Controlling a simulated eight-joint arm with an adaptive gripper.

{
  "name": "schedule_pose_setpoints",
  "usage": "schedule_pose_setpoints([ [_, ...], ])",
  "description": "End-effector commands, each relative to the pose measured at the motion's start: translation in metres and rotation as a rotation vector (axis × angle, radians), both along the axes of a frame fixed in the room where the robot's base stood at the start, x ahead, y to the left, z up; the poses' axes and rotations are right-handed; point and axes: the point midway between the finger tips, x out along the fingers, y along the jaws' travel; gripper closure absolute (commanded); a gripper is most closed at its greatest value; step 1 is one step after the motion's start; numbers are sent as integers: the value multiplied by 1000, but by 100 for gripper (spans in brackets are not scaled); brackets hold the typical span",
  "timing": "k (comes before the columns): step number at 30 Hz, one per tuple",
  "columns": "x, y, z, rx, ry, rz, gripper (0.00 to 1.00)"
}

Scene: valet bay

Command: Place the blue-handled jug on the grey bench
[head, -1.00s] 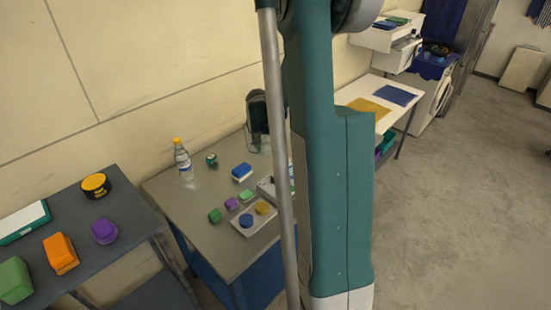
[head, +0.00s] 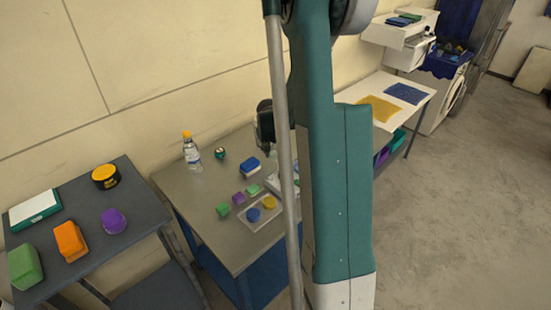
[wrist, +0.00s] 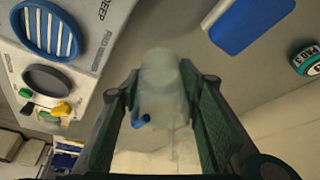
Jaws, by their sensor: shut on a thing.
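The jug (wrist: 160,80) is a cloudy, see-through vessel with a small blue handle (wrist: 141,121) in the wrist view. My gripper (wrist: 163,88) is shut on it, with a dark green finger on either side. In the head view my gripper (head: 265,145) is over the back of the middle grey-topped bench (head: 200,203); the jug cannot be made out clearly there. I cannot tell whether the jug touches the bench. A darker grey bench (head: 140,237) stands at the left.
On the middle bench are a bottle (head: 192,156), a blue sponge (head: 250,166), a small round tin (head: 220,153), coloured blocks and a tray (head: 243,217). My arm hides its right part. The left bench holds several coloured items. A white table (head: 385,88) stands farther right.

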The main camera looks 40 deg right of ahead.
Motion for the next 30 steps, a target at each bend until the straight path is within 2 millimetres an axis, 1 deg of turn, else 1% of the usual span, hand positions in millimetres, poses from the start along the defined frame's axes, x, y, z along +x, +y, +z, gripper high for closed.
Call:
schedule_pose_setpoints([
  [3, 0, 0, -4, 0, 0, 0, 80],
  [14, 0, 0, -5, 0, 0, 0, 80],
  [17, 0, 0, -10, 0, 0, 0, 80],
  [25, 0, 0, -34, 0, 0, 0, 80],
  [30, 0, 0, -41, 0, 0, 0, 80],
])
